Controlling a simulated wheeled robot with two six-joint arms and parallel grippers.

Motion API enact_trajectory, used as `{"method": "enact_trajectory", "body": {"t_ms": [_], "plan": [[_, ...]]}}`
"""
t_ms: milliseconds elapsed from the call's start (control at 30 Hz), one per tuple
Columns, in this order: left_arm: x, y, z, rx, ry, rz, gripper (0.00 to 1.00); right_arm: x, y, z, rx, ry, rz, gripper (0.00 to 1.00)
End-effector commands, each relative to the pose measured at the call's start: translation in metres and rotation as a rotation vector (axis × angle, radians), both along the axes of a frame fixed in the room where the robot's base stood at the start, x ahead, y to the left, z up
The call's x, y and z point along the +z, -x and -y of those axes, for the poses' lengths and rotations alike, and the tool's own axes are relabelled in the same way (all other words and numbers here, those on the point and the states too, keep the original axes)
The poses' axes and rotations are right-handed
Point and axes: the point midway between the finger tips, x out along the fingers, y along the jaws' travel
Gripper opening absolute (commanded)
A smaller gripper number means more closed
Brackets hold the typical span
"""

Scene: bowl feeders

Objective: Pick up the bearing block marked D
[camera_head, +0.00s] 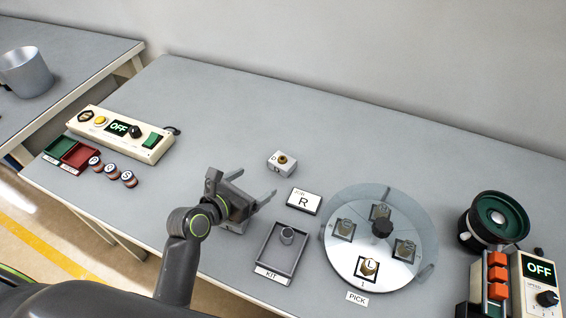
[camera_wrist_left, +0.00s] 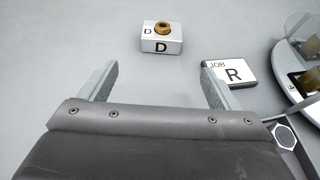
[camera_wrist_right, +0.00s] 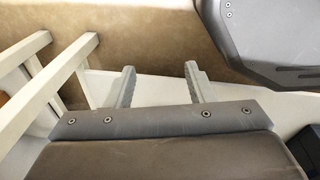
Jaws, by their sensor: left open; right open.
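The bearing block marked D (camera_head: 281,164) is a small pale block with a brass ring on top. It sits on the grey table behind my left gripper (camera_head: 258,187). My right gripper (camera_wrist_right: 158,72) is open and empty in the right wrist view, away from the table top.
A JOB R card (camera_head: 304,201) lies right of the block. A grey KIT tray (camera_head: 265,262) and a round dial plate (camera_head: 345,262) stand nearer. A control box (camera_head: 150,150), red tray (camera_head: 80,154) and several round pieces (camera_head: 112,171) are left. A bowl feeder (camera_head: 497,218) is right.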

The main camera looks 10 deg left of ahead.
Motion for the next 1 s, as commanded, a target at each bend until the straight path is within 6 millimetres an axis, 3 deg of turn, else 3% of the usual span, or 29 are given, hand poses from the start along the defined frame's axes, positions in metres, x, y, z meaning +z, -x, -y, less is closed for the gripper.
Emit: {"method": "enact_trajectory", "body": {"t_ms": [233, 533, 800, 1000], "plan": [[-0.017, -0.039, 0.017, -0.001, -0.001, 0.002, 0.84, -0.004, 0.003, -0.006, -0.003, -0.008, -0.005, 0.49], [-0.023, -0.056, 0.026, 0.000, 0.000, 0.001, 0.84, -0.004, -0.005, -0.012, -0.003, -0.015, 0.006, 0.49], [-0.033, -0.087, 0.041, 0.000, -0.001, 0.000, 0.84, -0.005, -0.005, -0.009, -0.002, -0.012, 0.007, 0.49], [-0.036, -0.095, 0.044, 0.001, -0.001, 0.002, 0.84, -0.005, -0.005, -0.006, -0.001, -0.007, 0.006, 0.49]]}}
